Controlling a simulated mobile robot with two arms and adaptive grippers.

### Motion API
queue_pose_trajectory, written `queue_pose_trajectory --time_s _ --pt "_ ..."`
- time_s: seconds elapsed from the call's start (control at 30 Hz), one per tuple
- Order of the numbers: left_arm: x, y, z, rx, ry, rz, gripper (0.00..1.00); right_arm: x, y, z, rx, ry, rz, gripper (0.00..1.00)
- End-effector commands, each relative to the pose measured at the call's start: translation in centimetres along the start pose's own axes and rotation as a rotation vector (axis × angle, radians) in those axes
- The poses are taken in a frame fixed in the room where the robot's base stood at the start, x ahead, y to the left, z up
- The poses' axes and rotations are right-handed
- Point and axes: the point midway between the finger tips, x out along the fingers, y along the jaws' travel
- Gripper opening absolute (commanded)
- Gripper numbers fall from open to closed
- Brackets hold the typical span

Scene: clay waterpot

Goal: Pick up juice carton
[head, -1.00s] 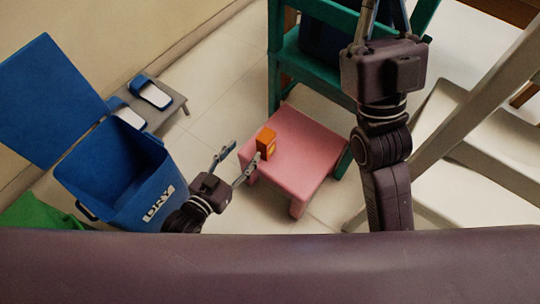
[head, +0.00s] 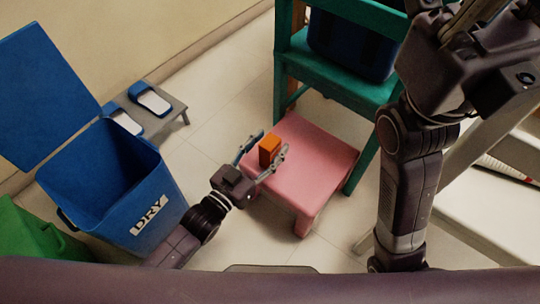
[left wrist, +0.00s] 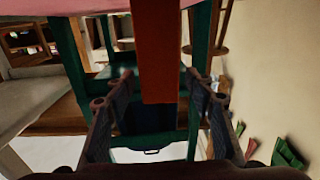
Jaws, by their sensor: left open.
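The orange juice carton (head: 269,151) stands upright on the pink stool (head: 318,165), near its left corner. My left gripper (head: 272,142) is open, with its fingers reaching to either side of the carton. In the left wrist view the carton (left wrist: 157,60) appears as a dark orange block between the two spread fingers (left wrist: 160,88), with a visible gap on each side. My right gripper is only partly in the head view, at the top right, and its fingertips are cut off.
A teal chair (head: 292,60) holding a dark blue container (head: 350,48) stands behind the stool. An open blue bin (head: 158,205) marked DRY is at left, with a green bin (head: 25,235) beside it. A grey low bench (head: 172,112) carries slippers.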

Motion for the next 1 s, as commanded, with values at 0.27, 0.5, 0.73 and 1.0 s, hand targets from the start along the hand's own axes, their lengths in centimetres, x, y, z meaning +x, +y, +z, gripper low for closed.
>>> queue_pose_trajectory --time_s 0.27,0.5,0.73,1.0 --pt "0.68 0.0 0.03 0.0 -0.003 0.0 0.49 0.27 -0.1 -0.26 -0.002 0.011 -0.005 0.0" --pt "0.65 -0.01 0.04 0.0 -0.002 0.0 0.29 0.25 -0.1 -0.25 -0.001 0.011 -0.005 0.0" --pt "0.64 -0.01 0.04 0.0 -0.002 0.0 0.15 0.25 -0.11 -0.26 -0.001 0.011 -0.005 0.0" --pt "0.64 -0.02 -0.1 0.001 -0.002 0.0 0.15 0.34 -0.1 -0.27 -0.001 0.012 -0.005 0.0"
